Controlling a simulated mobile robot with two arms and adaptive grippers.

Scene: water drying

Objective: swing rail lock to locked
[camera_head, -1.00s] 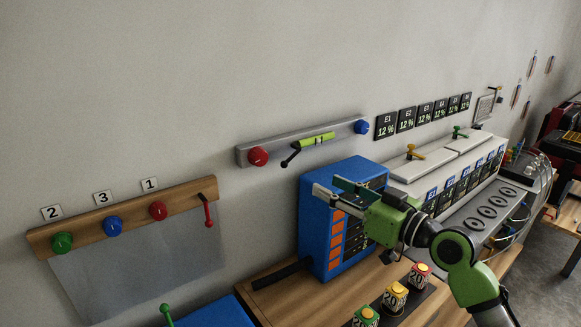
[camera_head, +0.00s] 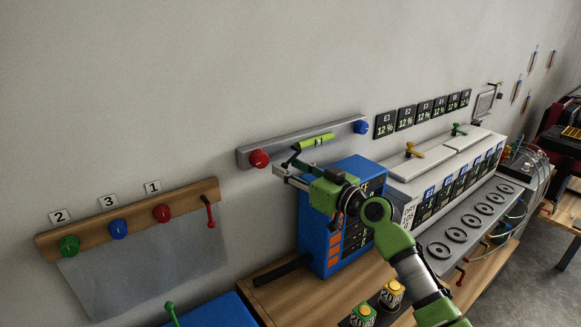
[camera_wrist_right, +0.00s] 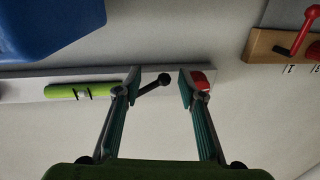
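A grey rail (camera_head: 330,135) on the wall bears a green cylinder (camera_head: 318,140) with a short black lever (camera_head: 297,147). In the right wrist view the lever (camera_wrist_right: 155,84) slants, its round black knob lying between my fingertips in the picture. My right gripper (camera_head: 284,164) is open just in front of and below the lever; its two fingers also show apart in the wrist view (camera_wrist_right: 159,90). I cannot tell whether either finger touches the lever. The lever is partly hidden by the gripper in the head view. My left gripper is not in view.
A red knob (camera_head: 259,159) sits on the rail close to my fingers, a blue one (camera_head: 361,127) at its far end. A blue box (camera_head: 313,236) stands below my gripper. A wooden rail (camera_head: 130,215) with knobs and a red lever (camera_head: 209,211) is at left.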

